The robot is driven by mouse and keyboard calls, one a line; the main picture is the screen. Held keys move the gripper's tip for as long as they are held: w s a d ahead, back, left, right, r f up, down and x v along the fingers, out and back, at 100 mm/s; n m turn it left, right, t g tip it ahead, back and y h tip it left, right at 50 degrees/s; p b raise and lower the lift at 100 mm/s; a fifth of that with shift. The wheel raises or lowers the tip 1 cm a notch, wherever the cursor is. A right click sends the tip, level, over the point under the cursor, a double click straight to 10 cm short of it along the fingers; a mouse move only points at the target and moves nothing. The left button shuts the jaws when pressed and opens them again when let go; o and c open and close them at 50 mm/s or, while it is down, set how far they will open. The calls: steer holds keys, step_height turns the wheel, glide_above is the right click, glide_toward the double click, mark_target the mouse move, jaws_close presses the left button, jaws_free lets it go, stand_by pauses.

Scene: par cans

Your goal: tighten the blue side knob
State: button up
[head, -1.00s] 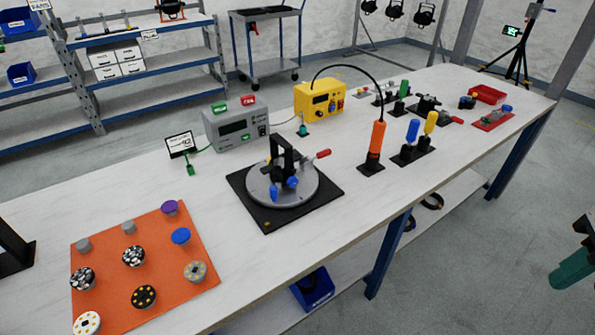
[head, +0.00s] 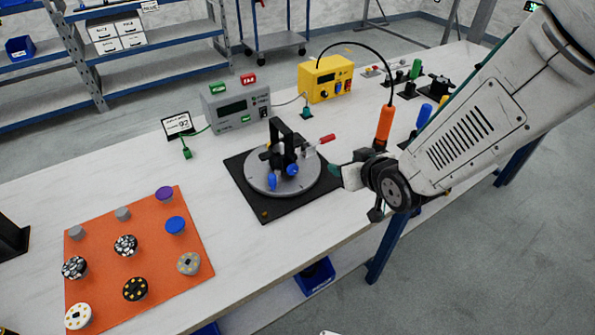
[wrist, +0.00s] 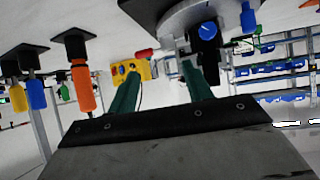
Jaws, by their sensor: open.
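A black yoke (head: 277,138) stands on a round grey turntable (head: 262,185) on a black base plate. Two blue parts sit low on its near side: a round blue knob (head: 291,170) and a longer blue handle (head: 272,182). I cannot tell for certain which is the side knob. In the wrist view, the picture is upside down; the round knob (wrist: 207,28) and the blue handle (wrist: 248,18) show near the top. My gripper (head: 336,172) is at the turntable's right edge, apart from both blue parts. Its green fingers (wrist: 160,68) are open with nothing between them.
A red-tipped lever (head: 327,139) sticks out right of the yoke. An orange-handled tool (head: 384,122) stands behind my gripper. Grey (head: 236,108) and yellow (head: 325,78) boxes stand behind the turntable. An orange mat (head: 150,280) with several knobs lies left. Bare table lies in front.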

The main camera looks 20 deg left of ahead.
mark_target(294, 170)
steer(key=s+a+f+y, duration=0.1)
steer(key=a, duration=0.1)
steer(key=s+a+f+n+y, duration=0.1)
steer(key=a+f, duration=0.1)
steer(key=s+a+f, duration=0.1)
steer(key=a, duration=0.2)
steer(key=shift+s+a+f+n+y, duration=0.1)
steer(key=shift+s+f+n+y, duration=0.1)
steer(key=shift+n+y, duration=0.15)
steer(key=x, duration=0.7)
steer(key=shift+w+a, duration=0.15)
steer(key=shift+a, duration=0.2)
steer(key=shift+c, duration=0.3)
steer(key=c, duration=0.9)
steer(key=shift+a, duration=0.1)
